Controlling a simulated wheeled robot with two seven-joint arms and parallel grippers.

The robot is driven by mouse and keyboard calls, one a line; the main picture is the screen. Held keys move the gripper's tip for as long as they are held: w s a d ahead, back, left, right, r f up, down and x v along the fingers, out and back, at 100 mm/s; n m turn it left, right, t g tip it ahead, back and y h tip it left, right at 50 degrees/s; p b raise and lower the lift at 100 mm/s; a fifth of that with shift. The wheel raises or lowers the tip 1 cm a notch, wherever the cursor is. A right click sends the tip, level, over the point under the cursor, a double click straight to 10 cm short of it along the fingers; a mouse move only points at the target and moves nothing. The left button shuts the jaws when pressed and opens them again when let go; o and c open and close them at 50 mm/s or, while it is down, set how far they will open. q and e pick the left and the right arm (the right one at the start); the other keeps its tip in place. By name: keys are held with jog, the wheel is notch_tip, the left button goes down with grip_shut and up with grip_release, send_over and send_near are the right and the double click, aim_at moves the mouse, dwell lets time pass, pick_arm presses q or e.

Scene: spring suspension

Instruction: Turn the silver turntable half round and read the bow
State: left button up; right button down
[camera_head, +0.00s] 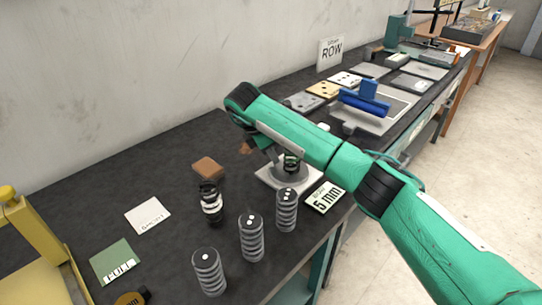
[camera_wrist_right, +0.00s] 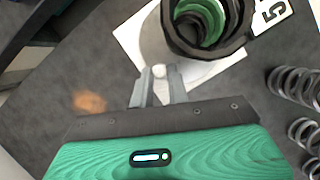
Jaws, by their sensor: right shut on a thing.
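The silver turntable (camera_head: 307,180) is a round grey disc on a white plate, partly hidden by my right arm in the head view. It also shows in the right wrist view (camera_wrist_right: 153,45). A dark, coiled part with a green centre (camera_head: 291,163) stands on it; in the wrist view I look down into its open rings (camera_wrist_right: 205,22). My right gripper (camera_wrist_right: 160,88) is shut on a small pale knob (camera_wrist_right: 159,71) at the disc's edge. A card reading "5 mm" (camera_head: 326,197) lies beside the plate. My left gripper is not in view.
A brown block (camera_head: 208,168), white card (camera_head: 148,215) and green card (camera_head: 115,261) lie left. A yellow fixture (camera_head: 30,240) stands far left. Trays and a blue tool (camera_head: 365,99) lie beyond my arm.

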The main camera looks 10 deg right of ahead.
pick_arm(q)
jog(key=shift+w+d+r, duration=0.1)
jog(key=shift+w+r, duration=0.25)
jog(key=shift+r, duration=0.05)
pick_arm(e)
jog(key=shift+w+d+m+g, duration=0.15)
jog(key=shift+w+m+g, duration=0.2)
jog(key=shift+m, duration=0.35)
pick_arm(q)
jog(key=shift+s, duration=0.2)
pick_arm(e)
jog(key=c, duration=1.3)
grip_release()
jog(key=shift+c, duration=0.2)
